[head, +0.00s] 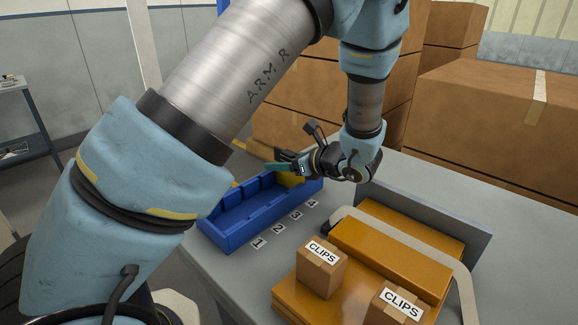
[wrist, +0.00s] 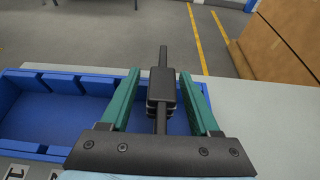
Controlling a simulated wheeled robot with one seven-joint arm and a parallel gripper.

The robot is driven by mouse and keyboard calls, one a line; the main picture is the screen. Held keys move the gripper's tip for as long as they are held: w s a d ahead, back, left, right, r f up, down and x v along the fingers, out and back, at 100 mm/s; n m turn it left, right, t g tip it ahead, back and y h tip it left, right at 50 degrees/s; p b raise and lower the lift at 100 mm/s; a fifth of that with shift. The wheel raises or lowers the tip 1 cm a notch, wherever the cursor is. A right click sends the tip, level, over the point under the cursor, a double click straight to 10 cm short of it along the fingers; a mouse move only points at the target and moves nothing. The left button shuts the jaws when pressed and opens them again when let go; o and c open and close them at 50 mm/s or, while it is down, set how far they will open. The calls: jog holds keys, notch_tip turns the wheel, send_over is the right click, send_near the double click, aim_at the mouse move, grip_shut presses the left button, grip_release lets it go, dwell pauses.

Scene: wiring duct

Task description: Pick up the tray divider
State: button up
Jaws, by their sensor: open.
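A long blue tray (head: 235,228) lies along the left edge of the grey table; it also shows in the wrist view (wrist: 50,115). Several short blue ribs line its far wall. In the wrist view the fingers (wrist: 163,95) are apart. A black block on a thin rod stands between them in the picture, and no grasped object is clear.
Number labels (head: 277,228) run along the tray's near side. Two CLIPS boxes (head: 321,267) (head: 396,306) stand on orange surfaces by a grey upright panel (head: 425,216). Large cardboard boxes (head: 500,125) stand behind. The table at far right (head: 530,230) is bare.

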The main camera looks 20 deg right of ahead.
jog(key=shift+w+a+f, duration=0.1)
jog(key=shift+w, duration=0.1)
grip_shut()
dwell(0.4)
